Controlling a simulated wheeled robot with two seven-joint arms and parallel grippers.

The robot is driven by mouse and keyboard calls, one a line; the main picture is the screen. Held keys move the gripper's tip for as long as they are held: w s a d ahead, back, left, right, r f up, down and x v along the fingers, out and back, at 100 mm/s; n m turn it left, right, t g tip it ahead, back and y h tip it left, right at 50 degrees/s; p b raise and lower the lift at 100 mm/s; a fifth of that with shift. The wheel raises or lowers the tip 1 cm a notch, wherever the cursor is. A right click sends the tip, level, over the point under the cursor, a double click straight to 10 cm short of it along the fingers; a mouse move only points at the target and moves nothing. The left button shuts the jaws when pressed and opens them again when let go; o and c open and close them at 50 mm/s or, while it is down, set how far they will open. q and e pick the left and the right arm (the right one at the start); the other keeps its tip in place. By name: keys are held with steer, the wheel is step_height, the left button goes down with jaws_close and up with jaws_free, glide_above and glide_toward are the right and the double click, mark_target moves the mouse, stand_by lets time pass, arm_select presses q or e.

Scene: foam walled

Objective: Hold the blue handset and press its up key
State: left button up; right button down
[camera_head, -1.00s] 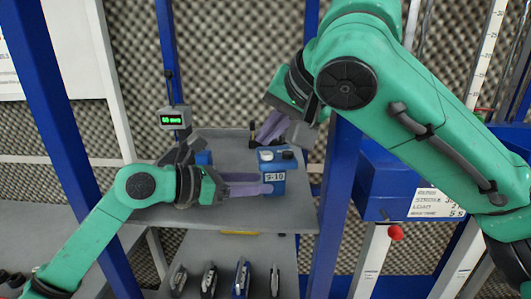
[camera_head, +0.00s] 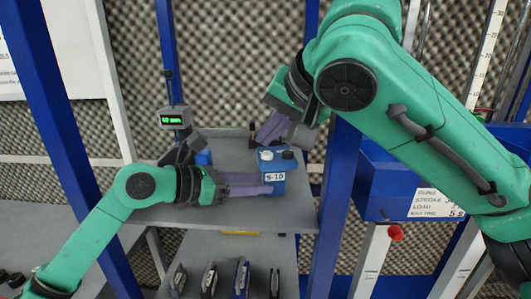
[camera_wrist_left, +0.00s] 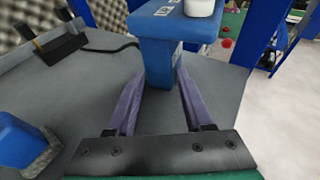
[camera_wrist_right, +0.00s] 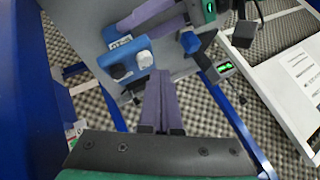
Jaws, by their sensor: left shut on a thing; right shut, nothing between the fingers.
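The blue handset (camera_head: 279,187) stands upright at the shelf's front right, with a white label on its face and a white key (camera_head: 266,155) and a black key (camera_head: 288,155) on top. My left gripper (camera_head: 268,184) is shut on the handset's body from the left; in the left wrist view its fingers flank the blue stem (camera_wrist_left: 160,62). My right gripper (camera_head: 259,143) is shut and empty, fingers pointing down just above and behind the keys. In the right wrist view its tips (camera_wrist_right: 160,73) are beside the white key (camera_wrist_right: 145,58); contact cannot be told. Key markings are unreadable.
The grey shelf (camera_head: 225,150) holds another blue object (camera_head: 203,158) at left and a small display (camera_head: 174,118) with green text. Blue posts (camera_head: 335,170) flank the shelf. Several handset-like items (camera_head: 240,278) stand on the lower shelf.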

steer(key=shift+f, duration=0.35)
